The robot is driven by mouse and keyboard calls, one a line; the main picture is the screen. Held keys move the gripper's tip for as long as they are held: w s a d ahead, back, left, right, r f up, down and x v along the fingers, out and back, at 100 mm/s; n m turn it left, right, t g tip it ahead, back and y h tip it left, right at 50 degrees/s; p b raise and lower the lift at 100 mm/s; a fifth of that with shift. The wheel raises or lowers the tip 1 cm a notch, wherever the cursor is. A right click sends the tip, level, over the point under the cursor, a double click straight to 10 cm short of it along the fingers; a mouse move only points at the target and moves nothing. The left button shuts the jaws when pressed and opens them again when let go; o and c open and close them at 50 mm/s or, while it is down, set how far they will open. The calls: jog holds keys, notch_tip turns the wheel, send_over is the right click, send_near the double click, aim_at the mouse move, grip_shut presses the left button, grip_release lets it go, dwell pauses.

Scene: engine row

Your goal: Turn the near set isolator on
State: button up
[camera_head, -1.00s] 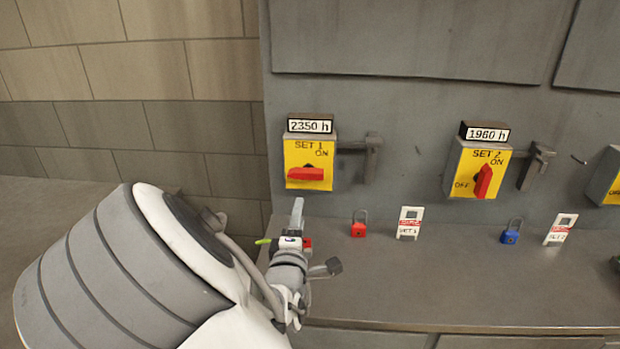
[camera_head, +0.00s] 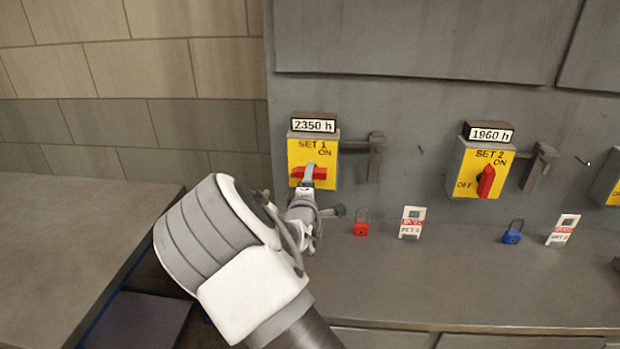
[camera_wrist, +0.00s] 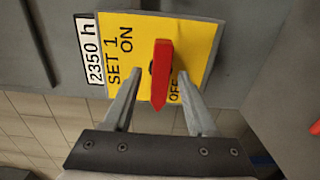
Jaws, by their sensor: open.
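The SET 1 isolator is a yellow plate (camera_head: 326,153) on a grey box, labelled 2350 h. Its red handle (camera_head: 318,172) lies level, its end on the OFF side. In the wrist view the yellow plate (camera_wrist: 199,42) appears turned sideways, with the red handle (camera_wrist: 162,72) pointing down the picture beside the partly covered OFF mark. My gripper (camera_head: 309,174) is in front of this isolator. In the wrist view my open gripper (camera_wrist: 158,88) has one finger on each side of the handle, with gaps visible. Whether the fingertips touch the plate is unclear.
The SET 2 isolator (camera_head: 499,157), labelled 1960 h, has its red handle upright. A red padlock (camera_head: 361,228), a white tag (camera_head: 411,222), a blue padlock (camera_head: 513,232) and another tag (camera_head: 563,230) are on the grey ledge (camera_head: 450,285). A grey latch (camera_head: 375,157) sticks out right of SET 1.

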jog(key=shift+c, duration=0.3)
grip_shut()
jog(key=shift+f+m+b, duration=0.15)
jog(key=shift+m+b, duration=0.25)
jog(key=shift+b, duration=0.15)
jog(key=shift+m+b, duration=8.05)
jog(key=shift+m, duration=0.45)
